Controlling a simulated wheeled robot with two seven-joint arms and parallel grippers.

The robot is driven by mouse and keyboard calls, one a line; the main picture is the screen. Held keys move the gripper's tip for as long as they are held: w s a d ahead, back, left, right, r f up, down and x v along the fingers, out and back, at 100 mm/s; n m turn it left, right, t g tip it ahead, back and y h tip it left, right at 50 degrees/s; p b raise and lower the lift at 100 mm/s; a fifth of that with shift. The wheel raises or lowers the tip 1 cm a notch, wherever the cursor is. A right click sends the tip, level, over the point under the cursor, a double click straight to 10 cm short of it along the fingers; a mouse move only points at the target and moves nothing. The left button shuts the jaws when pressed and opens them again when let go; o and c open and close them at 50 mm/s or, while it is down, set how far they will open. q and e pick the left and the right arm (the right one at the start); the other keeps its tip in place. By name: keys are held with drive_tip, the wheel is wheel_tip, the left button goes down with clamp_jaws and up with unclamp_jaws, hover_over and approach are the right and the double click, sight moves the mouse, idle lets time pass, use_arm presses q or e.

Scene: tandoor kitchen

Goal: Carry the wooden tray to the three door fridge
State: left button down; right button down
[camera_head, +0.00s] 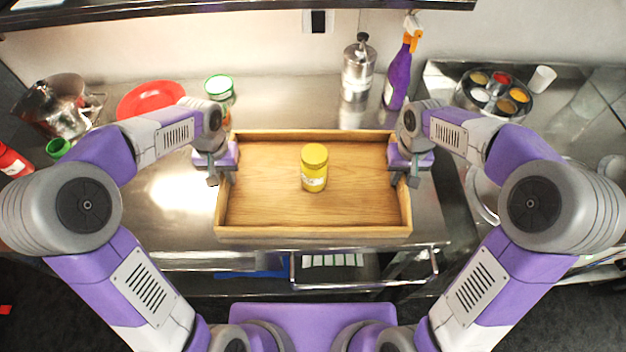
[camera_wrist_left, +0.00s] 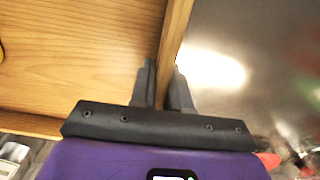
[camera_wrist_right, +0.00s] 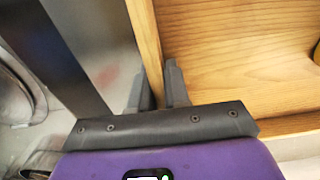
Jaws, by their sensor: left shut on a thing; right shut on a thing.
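The wooden tray (camera_head: 262,205) is a shallow rectangular box at the middle of the head view, over the steel counter. A yellow jar (camera_head: 314,168) stands upright in it, right of its middle. My left gripper (camera_head: 214,180) is shut on the tray's left wall; the left wrist view shows its fingers (camera_wrist_left: 166,85) on both sides of that wall. My right gripper (camera_head: 412,180) is shut on the tray's right wall, which also runs between its fingers (camera_wrist_right: 160,85) in the right wrist view. I cannot tell whether the tray touches the counter. I cannot make out the three door fridge.
On the steel counter (camera_head: 165,215) are a red plate (camera_head: 150,99), a green-lidded jar (camera_head: 218,87), a metal bottle (camera_head: 358,70) and a purple spray bottle (camera_head: 398,78). A metal pot (camera_head: 62,103) is at left. A round spice tin (camera_head: 494,95) stands at right.

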use_arm(q)
drive_tip(key=shift+w+r, duration=0.1)
drive_tip(key=shift+r, duration=0.1)
use_arm(e)
drive_tip(key=shift+w+r, duration=0.1)
drive_tip(key=shift+r, duration=0.05)
idle(0.4)
